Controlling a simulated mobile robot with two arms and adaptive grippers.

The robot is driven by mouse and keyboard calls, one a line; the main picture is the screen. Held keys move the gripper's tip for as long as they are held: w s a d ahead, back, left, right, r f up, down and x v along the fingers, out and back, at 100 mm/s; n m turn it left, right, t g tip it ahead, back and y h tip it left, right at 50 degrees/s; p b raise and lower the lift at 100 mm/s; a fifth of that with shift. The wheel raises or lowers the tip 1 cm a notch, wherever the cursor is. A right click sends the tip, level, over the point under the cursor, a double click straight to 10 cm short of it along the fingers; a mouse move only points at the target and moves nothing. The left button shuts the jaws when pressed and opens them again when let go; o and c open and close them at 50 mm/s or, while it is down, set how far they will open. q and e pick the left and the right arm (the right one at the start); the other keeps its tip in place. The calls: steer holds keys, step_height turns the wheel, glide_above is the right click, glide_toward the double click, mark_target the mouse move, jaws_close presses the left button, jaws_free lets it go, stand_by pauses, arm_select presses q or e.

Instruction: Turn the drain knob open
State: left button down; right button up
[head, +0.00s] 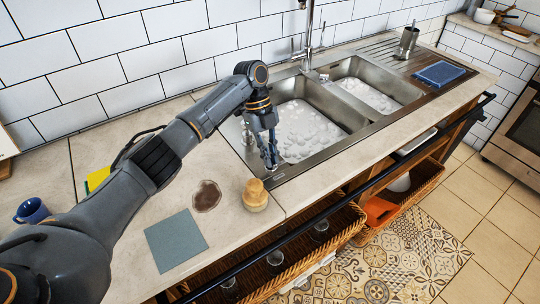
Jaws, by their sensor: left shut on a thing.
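My left arm comes in from the left and its gripper (269,158) points down at the left end of the sink (277,181), by the rim of the left basin. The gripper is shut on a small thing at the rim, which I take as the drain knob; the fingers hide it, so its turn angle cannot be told. The left basin (318,150) and the right basin (376,101) both hold white foam or suds. My right gripper is not in view.
A tall faucet (307,40) stands behind the basins. A blue sponge (440,74) lies on the drainboard.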

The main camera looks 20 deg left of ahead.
arm_select(q)
steer(key=c, duration=1.4)
jaws_free()
steer(key=v, duration=1.2)
steer(key=shift+d, duration=0.1)
